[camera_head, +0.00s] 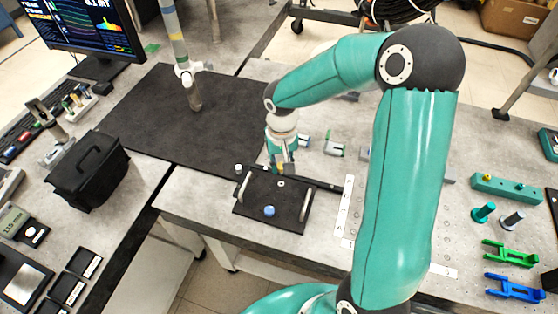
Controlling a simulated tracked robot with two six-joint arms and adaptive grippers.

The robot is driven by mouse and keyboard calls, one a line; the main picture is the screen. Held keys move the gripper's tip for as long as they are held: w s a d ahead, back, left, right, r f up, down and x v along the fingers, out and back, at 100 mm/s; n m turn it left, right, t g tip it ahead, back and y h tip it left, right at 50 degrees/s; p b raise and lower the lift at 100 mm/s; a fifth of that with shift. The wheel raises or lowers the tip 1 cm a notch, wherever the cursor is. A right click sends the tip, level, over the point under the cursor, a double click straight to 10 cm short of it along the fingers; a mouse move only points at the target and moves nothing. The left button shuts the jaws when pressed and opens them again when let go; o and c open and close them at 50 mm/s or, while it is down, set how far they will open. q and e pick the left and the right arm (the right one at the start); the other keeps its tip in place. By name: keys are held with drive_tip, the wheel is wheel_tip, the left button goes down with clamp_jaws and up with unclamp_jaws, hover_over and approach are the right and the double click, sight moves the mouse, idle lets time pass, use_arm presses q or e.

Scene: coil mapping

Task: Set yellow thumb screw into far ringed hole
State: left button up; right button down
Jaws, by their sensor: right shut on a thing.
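My right gripper (281,168) points down over the back edge of a black plate (250,208) with two light handles. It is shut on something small. A yellow patch shows at its fingertips, which fits the yellow thumb screw (287,168), but it is tiny and partly covered by the fingers. The plate bears a blue knob (269,211) near its front and a small grey knob (281,184) near the middle. Another grey knob (238,168) is at its back left corner. I cannot make out a ringed hole.
A black case (88,180) stands left of the plate. A dark mat (150,115) lies behind. At right are a teal block (510,190) with a yellow knob, and green (510,253) and blue (513,289) forked parts. My right arm hides much of the table's middle.

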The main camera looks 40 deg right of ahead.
sight(281, 183)
wheel_tip(281, 183, down, 2)
drive_tip(key=shift+w+f+b, duration=0.1)
drive_tip(key=shift+b, duration=0.3)
drive_tip(key=shift+s, duration=0.25)
idle(0.4)
drive_tip(key=shift+w+b, duration=0.15)
drive_tip(key=shift+b, duration=0.45)
idle(0.4)
idle(0.3)
drive_tip(key=shift+f+b, duration=1.05)
drive_tip(key=shift+b, duration=0.05)
drive_tip(key=shift+f+b, duration=1.05)
